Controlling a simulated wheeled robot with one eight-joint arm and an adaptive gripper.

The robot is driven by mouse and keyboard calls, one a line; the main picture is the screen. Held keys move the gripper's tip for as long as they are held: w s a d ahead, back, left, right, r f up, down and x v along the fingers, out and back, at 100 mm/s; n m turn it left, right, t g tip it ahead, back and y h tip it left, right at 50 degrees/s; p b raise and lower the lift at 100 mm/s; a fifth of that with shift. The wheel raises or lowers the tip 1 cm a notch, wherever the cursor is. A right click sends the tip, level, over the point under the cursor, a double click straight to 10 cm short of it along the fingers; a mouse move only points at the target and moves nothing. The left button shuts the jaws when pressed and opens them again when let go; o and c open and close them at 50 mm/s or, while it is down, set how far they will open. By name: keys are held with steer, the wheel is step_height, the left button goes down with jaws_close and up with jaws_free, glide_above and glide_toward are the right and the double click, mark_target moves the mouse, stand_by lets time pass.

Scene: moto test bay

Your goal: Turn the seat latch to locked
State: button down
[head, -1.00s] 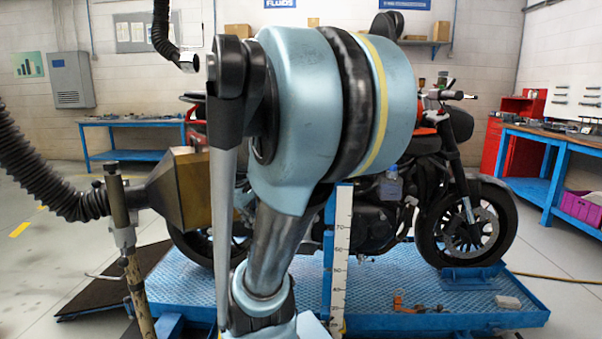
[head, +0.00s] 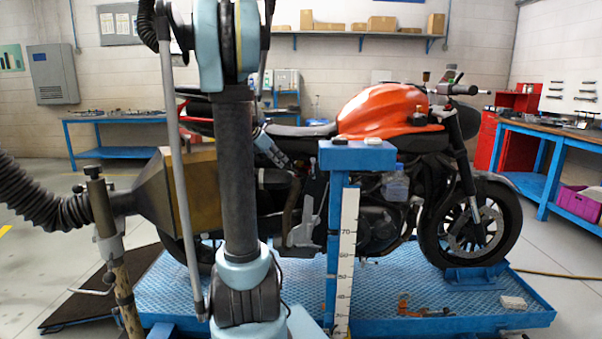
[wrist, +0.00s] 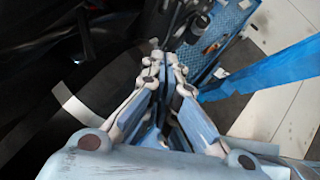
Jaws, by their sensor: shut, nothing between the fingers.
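The seat latch is not one I can make out in either view. The motorcycle's black seat (head: 300,131) shows in the head view behind my arm, and the area below it is partly covered by the arm. In the wrist view my gripper (wrist: 164,58) points up the picture with its fingers close together and nothing visible between them. Dark surfaces fill the left of that view, with a pale grey strip (wrist: 92,105) beside the gripper. I cannot tell whether the fingers touch anything.
A blue post (head: 337,230) with a white ruler (head: 346,255) stands before the motorcycle and the blue lift platform (head: 470,297). A brass-coloured extraction hood (head: 190,200) is at left. A blue beam (wrist: 265,76) crosses the wrist view's right.

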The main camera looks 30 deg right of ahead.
mark_target(313, 168)
steer(key=shift+w+d, duration=0.35)
steer(key=shift+d, duration=0.05)
steer(key=d+f, duration=0.7)
steer(key=d, duration=0.4)
steer(key=shift+w, duration=0.2)
steer(key=shift+s+d, duration=0.1)
steer(key=shift+d, duration=0.05)
steer(key=shift+f+h, duration=0.1)
steer(key=shift+h, duration=0.3)
